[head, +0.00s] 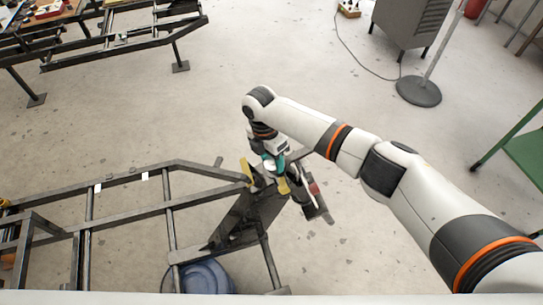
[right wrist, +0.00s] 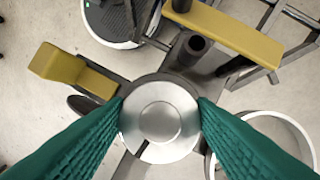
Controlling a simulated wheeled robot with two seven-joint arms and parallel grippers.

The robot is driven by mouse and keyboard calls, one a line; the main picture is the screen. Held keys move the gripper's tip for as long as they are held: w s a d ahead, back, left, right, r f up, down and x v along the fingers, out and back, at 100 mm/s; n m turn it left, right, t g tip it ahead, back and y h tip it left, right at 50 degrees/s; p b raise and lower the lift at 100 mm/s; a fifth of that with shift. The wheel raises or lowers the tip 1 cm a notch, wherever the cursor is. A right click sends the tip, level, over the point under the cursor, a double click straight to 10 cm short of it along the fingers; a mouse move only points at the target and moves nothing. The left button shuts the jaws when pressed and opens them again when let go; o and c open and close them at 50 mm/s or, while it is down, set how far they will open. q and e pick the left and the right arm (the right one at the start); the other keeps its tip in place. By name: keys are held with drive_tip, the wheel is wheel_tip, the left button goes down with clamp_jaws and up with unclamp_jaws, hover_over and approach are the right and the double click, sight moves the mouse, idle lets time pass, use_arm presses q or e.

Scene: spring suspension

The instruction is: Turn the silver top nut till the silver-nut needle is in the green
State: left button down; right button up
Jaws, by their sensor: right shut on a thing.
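The silver top nut (right wrist: 160,118) is a round, shiny disc with a raised centre, in the middle of the right wrist view. My right gripper (right wrist: 160,120) is shut on it, with the ribbed green fingers touching its left and right sides. In the head view my right gripper (head: 272,165) is at the end corner of the dark frame, and the nut is hidden there. A round dial (right wrist: 112,20) with a dark face and a light rim is cut by the top edge of the wrist view. My left gripper is not in view.
Yellow blocks (right wrist: 62,68) and a yellow bar (right wrist: 225,35) lie close around the nut. A pale ring (right wrist: 292,128) is at the lower right. The dark metal frame (head: 130,178) extends left, with a blue bucket (head: 205,277) below it.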

sight(270, 168)
drive_tip(key=m+p, duration=0.2)
drive_tip(key=m+t+y+p, duration=0.1)
drive_tip(key=m+p, duration=0.1)
drive_tip(key=m, duration=0.1)
drive_tip(key=shift+s+r+p, duration=0.1)
drive_tip(key=shift+r+p, duration=0.1)
drive_tip(key=shift+p, duration=0.1)
drive_tip(key=m+t+p, duration=0.1)
drive_tip(key=m+p, duration=0.1)
drive_tip(key=shift+f+m, duration=0.1)
drive_tip(key=shift+m, duration=0.2)
drive_tip(key=shift+f+m+t+p, duration=0.1)
drive_tip(key=shift+m+t+p, duration=0.35)
drive_tip(key=shift+m, duration=0.25)
drive_tip(key=shift+d, duration=0.1)
drive_tip(key=o, duration=1)
drive_tip(key=r, duration=0.4)
drive_tip(key=s+r+b, duration=0.1)
drive_tip(key=r, duration=0.6)
drive_tip(key=shift+s+a+r, duration=0.25)
drive_tip(key=shift+s+r, duration=0.1)
drive_tip(key=shift+r, duration=0.05)
